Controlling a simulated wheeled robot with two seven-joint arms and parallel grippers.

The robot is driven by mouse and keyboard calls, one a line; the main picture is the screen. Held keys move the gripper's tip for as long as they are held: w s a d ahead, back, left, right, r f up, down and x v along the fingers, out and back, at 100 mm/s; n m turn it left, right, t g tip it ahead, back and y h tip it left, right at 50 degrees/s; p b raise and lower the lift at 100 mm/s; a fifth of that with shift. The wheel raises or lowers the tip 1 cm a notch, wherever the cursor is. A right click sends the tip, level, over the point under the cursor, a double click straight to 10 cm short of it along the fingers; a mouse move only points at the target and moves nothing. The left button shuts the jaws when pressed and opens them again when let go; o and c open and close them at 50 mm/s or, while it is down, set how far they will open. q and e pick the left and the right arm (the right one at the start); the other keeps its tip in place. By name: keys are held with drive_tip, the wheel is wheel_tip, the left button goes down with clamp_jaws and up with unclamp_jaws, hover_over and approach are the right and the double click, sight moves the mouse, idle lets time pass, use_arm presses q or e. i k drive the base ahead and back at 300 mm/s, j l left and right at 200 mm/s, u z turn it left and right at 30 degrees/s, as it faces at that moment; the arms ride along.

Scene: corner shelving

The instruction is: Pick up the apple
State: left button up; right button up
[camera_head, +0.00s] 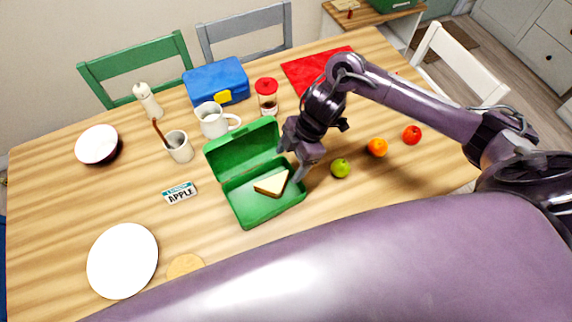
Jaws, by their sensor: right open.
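A green apple (340,168) sits on the wooden table, just right of the open green lunchbox (262,212). A round red fruit (411,135), which may be an apple or a tomato, lies farther right. An orange (377,147) lies between the two. My right gripper (301,168) points down at the lunchbox's right edge, left of the green apple and apart from it. It is open with nothing seen between its fingers. A small sign reading "APPLE" (180,193) lies left of the lunchbox. My left gripper is not in view.
A sandwich (271,183) lies in the lunchbox. A white mug (213,121), a cup with a spoon (179,147), a red-lidded jar (267,103) and a blue lunchbox (218,78) stand behind. A white plate (122,261) is at front left. A red cloth (301,72) lies at the back.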

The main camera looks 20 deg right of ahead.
sight(412, 135)
drive_tip(key=k, duration=1.5)
